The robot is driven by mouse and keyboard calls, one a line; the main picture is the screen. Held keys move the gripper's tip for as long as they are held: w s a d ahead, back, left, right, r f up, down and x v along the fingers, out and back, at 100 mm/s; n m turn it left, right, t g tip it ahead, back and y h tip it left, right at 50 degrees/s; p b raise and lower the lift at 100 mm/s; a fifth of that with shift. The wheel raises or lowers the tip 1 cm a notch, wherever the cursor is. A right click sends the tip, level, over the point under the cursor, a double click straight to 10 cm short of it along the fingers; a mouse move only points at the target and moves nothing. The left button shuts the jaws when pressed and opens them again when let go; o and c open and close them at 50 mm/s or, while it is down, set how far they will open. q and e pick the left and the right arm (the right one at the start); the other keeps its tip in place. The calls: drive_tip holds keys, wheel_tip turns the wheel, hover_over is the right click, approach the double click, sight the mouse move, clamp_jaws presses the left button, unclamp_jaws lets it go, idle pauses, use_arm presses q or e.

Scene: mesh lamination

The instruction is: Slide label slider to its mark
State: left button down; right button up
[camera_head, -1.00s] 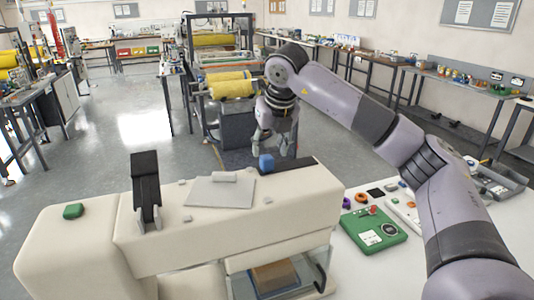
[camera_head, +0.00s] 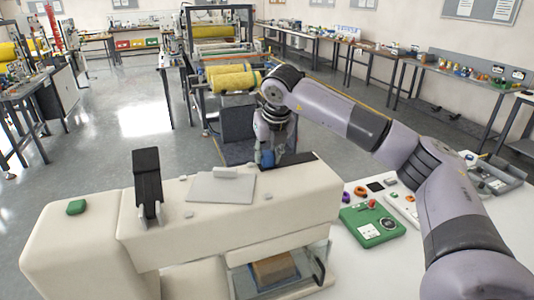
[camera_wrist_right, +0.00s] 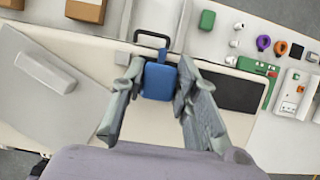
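A blue block (camera_head: 267,158), which looks like the label slider, sits on top of the cream machine (camera_head: 225,220) at the left end of a dark strip (camera_head: 292,163). In the right wrist view the blue block (camera_wrist_right: 159,82) is between the two fingers of my right gripper (camera_wrist_right: 160,75). The fingers are spread, one on each side, with narrow gaps that make contact hard to tell. The dark strip (camera_wrist_right: 232,92) lies to the right of the right finger. I cannot make out a mark. My left gripper is not in view.
A grey plate (camera_head: 220,189) and a black upright part (camera_head: 147,180) are on the machine's top, left of the blue block. A green box (camera_head: 374,230) and small parts lie on the white table at right. A black handle (camera_wrist_right: 152,38) is just beyond the blue block.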

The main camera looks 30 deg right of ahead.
clamp_jaws()
idle(0.3)
drive_tip(key=d, duration=0.2)
drive_tip(key=s+d+b, duration=0.1)
drive_tip(key=d, duration=0.2)
drive_tip(key=shift+s+d+b, duration=0.2)
drive_tip(key=shift+d+b, duration=0.1)
drive_tip(key=shift+d, duration=0.3)
drive_tip(key=shift+a, duration=0.1)
drive_tip(key=shift+o, duration=1)
unclamp_jaws()
drive_tip(key=shift+a+r, duration=0.1)
drive_tip(key=shift+a, duration=0.1)
drive_tip(key=o, duration=0.3)
drive_tip(key=shift+d, duration=0.15)
